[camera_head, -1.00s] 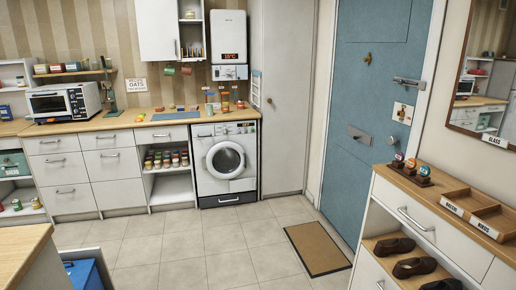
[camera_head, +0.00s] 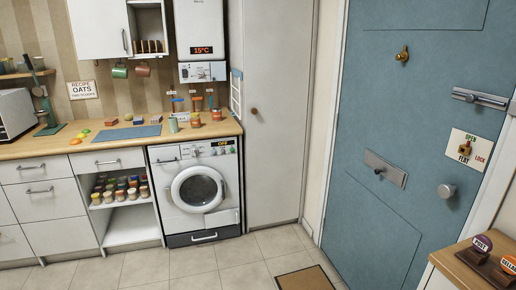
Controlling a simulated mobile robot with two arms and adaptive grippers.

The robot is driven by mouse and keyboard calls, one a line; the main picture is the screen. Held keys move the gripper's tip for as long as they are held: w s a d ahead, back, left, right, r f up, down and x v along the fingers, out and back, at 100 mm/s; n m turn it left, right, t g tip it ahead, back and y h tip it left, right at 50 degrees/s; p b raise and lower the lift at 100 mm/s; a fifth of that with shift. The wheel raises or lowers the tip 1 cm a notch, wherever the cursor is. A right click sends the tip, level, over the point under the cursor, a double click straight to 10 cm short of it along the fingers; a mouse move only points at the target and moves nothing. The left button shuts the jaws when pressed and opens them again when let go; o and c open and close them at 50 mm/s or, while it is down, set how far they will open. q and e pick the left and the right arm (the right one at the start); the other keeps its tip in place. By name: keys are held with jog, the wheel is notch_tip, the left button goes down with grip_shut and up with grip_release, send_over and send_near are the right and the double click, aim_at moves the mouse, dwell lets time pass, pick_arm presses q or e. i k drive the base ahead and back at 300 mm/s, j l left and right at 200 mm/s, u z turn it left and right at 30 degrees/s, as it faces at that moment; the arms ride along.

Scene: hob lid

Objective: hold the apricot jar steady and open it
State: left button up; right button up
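Several small jars and containers stand on the right part of the wooden worktop, above the washing machine. One small orange-red jar (camera_head: 195,120) stands near the front there, and another (camera_head: 217,115) stands to its right. Their labels are too small to read, so I cannot tell which is the apricot jar. More jars with mixed lids (camera_head: 122,188) stand on the open shelf under the worktop. Neither of my grippers is in view.
The worktop (camera_head: 70,143) also holds a blue mat (camera_head: 135,132) and some fruit-like items left of the jars. The washing machine (camera_head: 197,190) stands below. A blue door (camera_head: 400,130) is at right, with a doormat (camera_head: 305,279) on the floor. A cabinet top (camera_head: 462,268) juts in at lower right.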

aim_at(195, 121)
jog(key=i+j+u, duration=0.15)
jog(key=i+u, duration=0.3)
jog(key=i, duration=0.6)
jog(key=i+l+u, duration=0.2)
jog(key=i+u, duration=0.2)
jog(key=i, duration=0.6)
